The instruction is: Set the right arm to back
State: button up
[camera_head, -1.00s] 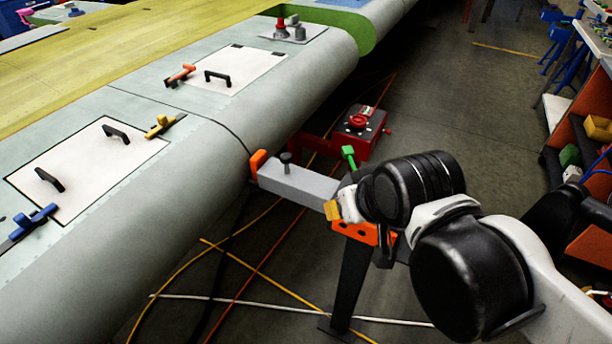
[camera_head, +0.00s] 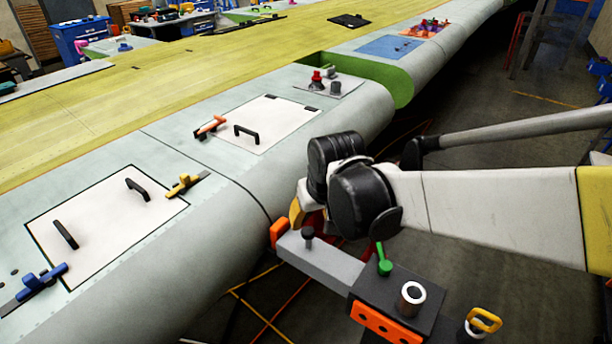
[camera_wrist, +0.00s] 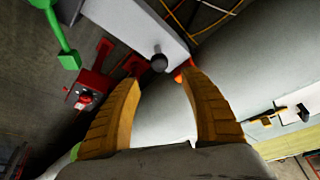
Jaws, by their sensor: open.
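A jig arm, a grey bar (camera_head: 320,257) with an orange end pad (camera_head: 280,233) and a black knob (camera_head: 308,236), reaches toward the wing's rounded edge from a dark block (camera_head: 405,300). A green lever (camera_head: 383,262) stands at the bar's block end. I cannot tell whether this is the task's right arm. My gripper (camera_head: 298,212) is just behind the bar near the knob, partly hidden by my wrist. In the wrist view my gripper (camera_wrist: 158,80) is open and empty, its tan fingers spread. The bar (camera_wrist: 130,25), knob (camera_wrist: 159,62) and green lever (camera_wrist: 55,32) lie beyond the fingertips.
The wing (camera_head: 225,185) fills the left, with white access panels, black handles and blue, yellow and orange clamps. A red box (camera_wrist: 90,90) is on the floor in the wrist view. A yellow ring handle (camera_head: 484,320) sits at lower right. Cables lie under the wing.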

aim_at(308, 230)
jog(key=b+x, duration=0.2)
jog(key=x, duration=0.6)
jog(key=shift+w+f+b, duration=0.2)
jog(key=shift+f+b, duration=0.15)
grip_shut()
